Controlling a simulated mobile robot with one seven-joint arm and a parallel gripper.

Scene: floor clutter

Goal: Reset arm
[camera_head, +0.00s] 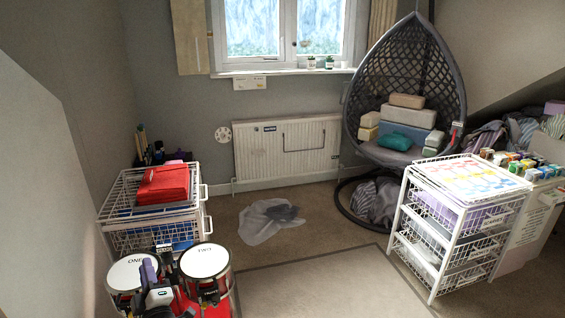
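No object named by the task shows.
Two white-topped drums (205,261) stand at the lower left, before a white wire drawer unit (206,222) topped with red cloth. A clear plastic bag (262,228) lies on the carpet. A hanging chair (352,82) and another drawer unit (397,226) stand right. The rug (320,285) is bare.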

